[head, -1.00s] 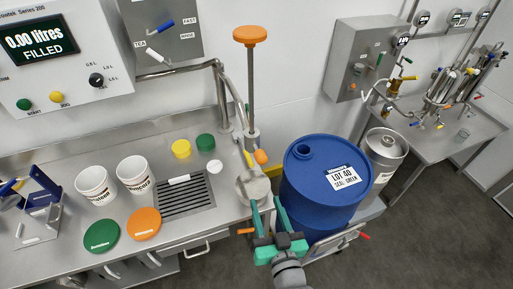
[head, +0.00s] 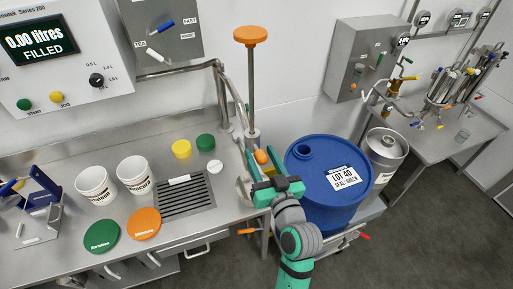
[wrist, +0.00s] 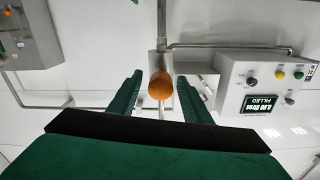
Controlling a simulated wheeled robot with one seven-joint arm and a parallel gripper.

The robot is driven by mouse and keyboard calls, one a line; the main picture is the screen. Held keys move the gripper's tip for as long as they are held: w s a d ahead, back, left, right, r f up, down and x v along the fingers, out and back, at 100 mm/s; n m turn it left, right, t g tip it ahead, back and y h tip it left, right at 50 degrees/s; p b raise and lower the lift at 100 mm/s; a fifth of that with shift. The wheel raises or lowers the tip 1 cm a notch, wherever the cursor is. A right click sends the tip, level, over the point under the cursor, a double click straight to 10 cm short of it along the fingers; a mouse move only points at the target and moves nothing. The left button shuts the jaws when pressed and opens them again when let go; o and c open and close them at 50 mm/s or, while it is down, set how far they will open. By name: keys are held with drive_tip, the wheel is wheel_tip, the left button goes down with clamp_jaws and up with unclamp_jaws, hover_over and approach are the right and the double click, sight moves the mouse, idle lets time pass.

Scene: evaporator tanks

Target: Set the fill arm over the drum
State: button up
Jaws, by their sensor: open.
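The fill arm's steel post (head: 251,90) rises at the right end of the counter, with an orange cap on top. An orange ball knob (head: 261,157) sits low beside the post. It also shows centred in the wrist view (wrist: 160,86). My gripper (head: 261,162) is open, with its green fingers on either side of the knob; whether they touch it I cannot tell. The blue drum (head: 320,195) stands just right of my gripper, its top opening (head: 304,152) uncovered. My gripper hides much of the lower fill arm.
White buckets (head: 134,173), a green lid (head: 102,236), an orange lid (head: 144,223) and a drain grate (head: 188,197) are on the counter. A steel keg (head: 383,155) stands behind the drum. Open floor lies at front right.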

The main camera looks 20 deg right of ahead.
sight(257, 148)
drive_tip(key=shift+w, duration=1.75)
drive_tip(key=shift+a, duration=0.15)
clamp_jaws()
